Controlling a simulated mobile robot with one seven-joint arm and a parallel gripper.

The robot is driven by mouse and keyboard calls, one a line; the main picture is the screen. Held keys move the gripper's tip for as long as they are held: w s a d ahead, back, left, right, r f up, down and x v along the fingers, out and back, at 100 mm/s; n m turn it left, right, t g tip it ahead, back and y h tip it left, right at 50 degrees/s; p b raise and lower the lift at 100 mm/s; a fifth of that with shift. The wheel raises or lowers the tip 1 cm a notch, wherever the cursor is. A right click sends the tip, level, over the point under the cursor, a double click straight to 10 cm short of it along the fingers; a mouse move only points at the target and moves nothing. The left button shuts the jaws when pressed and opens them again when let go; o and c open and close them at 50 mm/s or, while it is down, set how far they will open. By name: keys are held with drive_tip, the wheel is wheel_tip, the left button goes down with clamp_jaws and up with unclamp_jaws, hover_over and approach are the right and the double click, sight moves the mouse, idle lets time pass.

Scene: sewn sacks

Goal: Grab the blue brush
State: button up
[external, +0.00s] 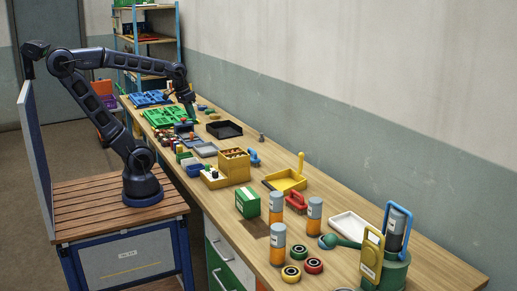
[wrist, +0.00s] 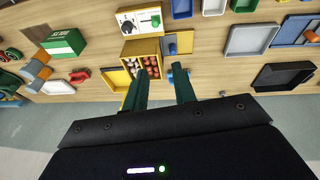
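The blue brush (external: 253,157) lies on the workbench to the right of the yellow box of small parts (external: 234,166), near the wall side. In the wrist view a small blue part of the brush (wrist: 170,76) shows between my fingers, the rest being partly hidden by them. My gripper (external: 192,114) hangs over the far part of the bench, well away from the brush. In the wrist view its two green fingers (wrist: 158,92) are spread apart with nothing held between them.
A black tray (external: 224,129) lies between my gripper and the brush. A yellow dustpan (external: 285,181) and a red brush (external: 296,202) are nearer the camera. Green bins (external: 170,117) lie near my gripper. The wall (external: 350,120) runs along the bench's back edge.

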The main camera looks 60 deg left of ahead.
drive_tip(key=w+f+n+g+h, duration=0.3)
drive_tip(key=w+f+h, duration=0.1)
drive_tip(key=w, duration=0.6)
drive_tip(key=n+t+h, duration=0.3)
drive_tip(key=n+h, duration=0.6)
drive_tip(key=n, duration=0.1)
approach(249, 148)
drive_tip(key=d, duration=0.1)
drive_tip(key=shift+w+f+x, duration=0.1)
drive_tip(key=shift+x, duration=2.7)
drive_tip(key=shift+w+f+x, duration=0.1)
drive_tip(key=shift+w+x, duration=0.05)
drive_tip(key=shift+x, duration=2.6)
drive_tip(key=shift+a, duration=0.1)
clamp_jaws()
